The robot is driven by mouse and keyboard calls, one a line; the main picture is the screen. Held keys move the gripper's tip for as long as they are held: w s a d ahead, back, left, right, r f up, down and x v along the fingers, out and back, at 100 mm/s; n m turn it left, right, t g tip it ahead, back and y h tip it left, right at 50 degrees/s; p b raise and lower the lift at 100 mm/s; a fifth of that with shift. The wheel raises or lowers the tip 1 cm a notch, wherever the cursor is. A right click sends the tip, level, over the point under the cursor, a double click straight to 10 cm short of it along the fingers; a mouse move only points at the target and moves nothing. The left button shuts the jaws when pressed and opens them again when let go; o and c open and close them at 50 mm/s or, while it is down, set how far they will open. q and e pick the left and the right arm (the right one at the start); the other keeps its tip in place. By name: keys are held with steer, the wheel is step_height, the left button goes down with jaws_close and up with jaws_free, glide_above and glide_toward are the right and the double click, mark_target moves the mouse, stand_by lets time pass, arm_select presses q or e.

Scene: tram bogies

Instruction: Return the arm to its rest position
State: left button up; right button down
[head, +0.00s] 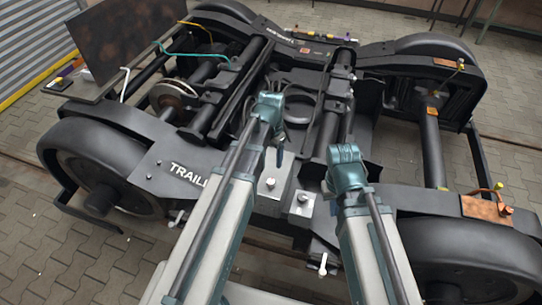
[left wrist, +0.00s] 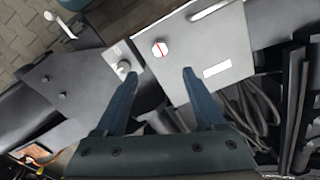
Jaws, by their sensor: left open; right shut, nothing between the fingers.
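The dark tram bogie (head: 300,75) fills the middle of the head view, with white lettering on its near side frame. My left gripper (head: 280,155) hangs above the middle of the bogie, partly hidden by its wrist. The left wrist view shows my left gripper (left wrist: 158,78) open and empty, with its blue fingers apart over grey metal boxes on the bogie. My right gripper (head: 345,155) is at the end of the right arm, above the near side of the bogie, right of the left one. It is shut and holds nothing; its fingertips are hard to make out.
Large wheels stand at the near left (head: 95,170) and near right (head: 465,260). A dark panel (head: 125,35) stands on a shelf at the back left. A copper-coloured plate (head: 485,208) lies on the right side frame. Paved floor is clear at the left front.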

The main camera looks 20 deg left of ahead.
arm_select(q)
steer(key=shift+r, duration=0.25)
stand_by(0.3)
steer(key=s+d+r+n+y+p, duration=0.1)
steer(key=s+d+r+p, duration=0.2)
steer(key=s+d, duration=0.7)
steer(key=s, duration=0.4)
steer(key=shift+d, duration=0.3)
steer(key=shift+s, duration=0.1)
stand_by(0.7)
